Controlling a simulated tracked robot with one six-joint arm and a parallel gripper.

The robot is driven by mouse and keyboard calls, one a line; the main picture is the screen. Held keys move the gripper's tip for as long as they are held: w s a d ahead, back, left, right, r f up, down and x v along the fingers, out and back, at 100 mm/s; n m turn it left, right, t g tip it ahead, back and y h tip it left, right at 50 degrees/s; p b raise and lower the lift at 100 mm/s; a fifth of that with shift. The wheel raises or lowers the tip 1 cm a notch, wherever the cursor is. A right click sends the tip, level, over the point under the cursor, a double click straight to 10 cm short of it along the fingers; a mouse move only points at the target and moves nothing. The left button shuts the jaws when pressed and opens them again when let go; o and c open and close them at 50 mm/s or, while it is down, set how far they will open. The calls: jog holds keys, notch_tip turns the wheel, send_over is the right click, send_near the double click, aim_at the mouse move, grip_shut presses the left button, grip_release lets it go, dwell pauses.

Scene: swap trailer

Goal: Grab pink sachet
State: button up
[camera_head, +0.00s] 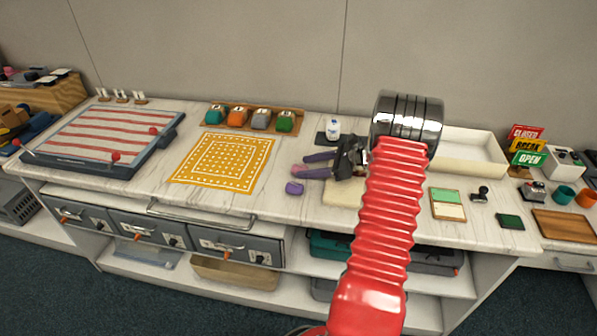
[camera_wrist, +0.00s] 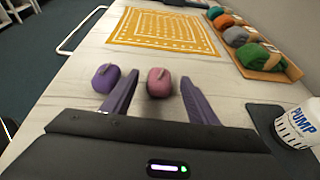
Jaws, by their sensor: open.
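The pink sachet (camera_wrist: 159,82) lies on the white marbled counter in the wrist view, between the two purple fingers of my gripper (camera_wrist: 159,79) near their tips. In the head view a small pink part of the sachet (camera_head: 296,168) shows at the fingertips of my gripper (camera_head: 306,166). My gripper is open, with a gap visible on both sides of the sachet. A purple sachet (camera_wrist: 106,78) lies just outside the left finger; it also shows in the head view (camera_head: 294,188).
A yellow patterned mat (camera_head: 222,162) lies to the left. A wooden tray (camera_head: 257,110) of several coloured sachets stands at the back. A white pump bottle (camera_wrist: 298,124) stands on a dark pad to the right. Counter around the pink sachet is clear, apart from the purple one.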

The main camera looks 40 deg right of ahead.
aim_at(305, 167)
jog(key=shift+w+a+f, duration=0.3)
jog(key=shift+w+a, duration=0.1)
jog(key=shift+w, duration=0.15)
jog(key=shift+c, duration=0.5)
jog(key=c, duration=1)
notch_tip(305, 167, up, 10)
dwell(0.5)
